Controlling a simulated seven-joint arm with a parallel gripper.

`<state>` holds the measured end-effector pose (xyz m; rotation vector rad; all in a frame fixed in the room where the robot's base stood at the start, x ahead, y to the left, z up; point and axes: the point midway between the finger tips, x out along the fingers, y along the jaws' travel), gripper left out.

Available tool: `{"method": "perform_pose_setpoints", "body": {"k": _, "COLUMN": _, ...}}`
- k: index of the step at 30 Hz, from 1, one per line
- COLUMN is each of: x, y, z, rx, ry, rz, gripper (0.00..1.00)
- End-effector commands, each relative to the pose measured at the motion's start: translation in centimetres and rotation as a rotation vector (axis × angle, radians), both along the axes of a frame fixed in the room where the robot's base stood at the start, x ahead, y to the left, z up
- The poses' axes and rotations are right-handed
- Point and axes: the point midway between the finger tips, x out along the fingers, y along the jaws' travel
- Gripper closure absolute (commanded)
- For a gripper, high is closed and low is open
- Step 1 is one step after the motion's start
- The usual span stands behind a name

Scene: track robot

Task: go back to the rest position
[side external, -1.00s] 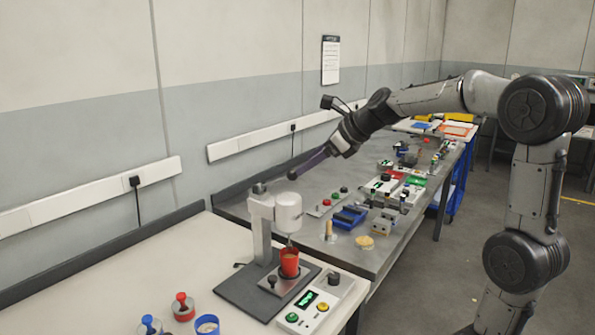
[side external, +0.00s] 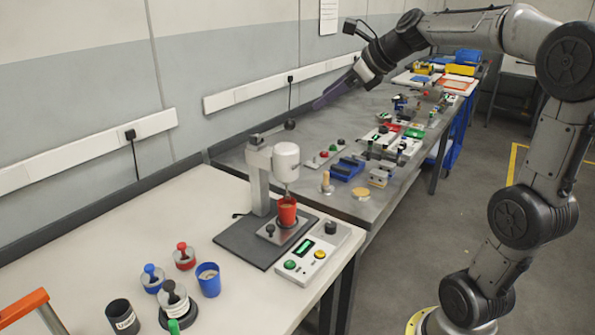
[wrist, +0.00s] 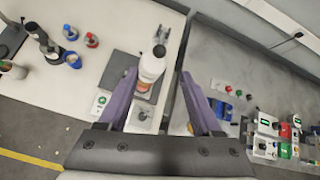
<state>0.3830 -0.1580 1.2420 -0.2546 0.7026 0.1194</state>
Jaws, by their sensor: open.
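My gripper (side external: 326,97) is raised over the back of the benches, above and beyond a white-headed press (side external: 286,160), with clear air around it. Its purple fingers also show in the wrist view (wrist: 155,85), spread apart with nothing held between them. The press head (wrist: 152,65) shows between and below the fingers there. A red cup (side external: 287,211) stands upright on the press base under the head. My arm reaches in from the right, its elbow lifted high.
A control box (side external: 314,257) with green and yellow buttons sits beside the press. A blue cup (side external: 208,280) and several knobbed weights (side external: 183,256) stand on the white bench. The grey bench (side external: 345,210) carries trays and button boxes. The wall (side external: 230,50) is close behind my gripper.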

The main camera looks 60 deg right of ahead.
Motion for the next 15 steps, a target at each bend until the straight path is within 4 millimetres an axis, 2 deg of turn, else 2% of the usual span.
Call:
{"method": "perform_pose_setpoints", "body": {"k": 2, "x": 0.2, "y": 0.6, "z": 0.1, "rx": -0.002, "ry": -0.003, "rz": 0.015, "gripper": 0.34}}
{"method": "perform_pose_setpoints", "body": {"k": 5, "x": 0.2, "y": 3.1, "z": 1.3, "rx": -0.020, "ry": -0.027, "rz": 0.066, "gripper": 0.34}}
{"method": "perform_pose_setpoints", "body": {"k": 8, "x": -1.0, "y": 7.5, "z": 2.0, "rx": -0.050, "ry": -0.042, "rz": 0.160, "gripper": 0.34}}
{"method": "perform_pose_setpoints", "body": {"k": 12, "x": -5.3, "y": 13.7, "z": 0.2, "rx": -0.249, "ry": -0.017, "rz": 0.418, "gripper": 0.34}}
{"method": "perform_pose_setpoints", "body": {"k": 15, "x": -8.8, "y": 16.4, "z": -2.0, "rx": -0.472, "ry": -0.001, "rz": 0.658, "gripper": 0.34}}
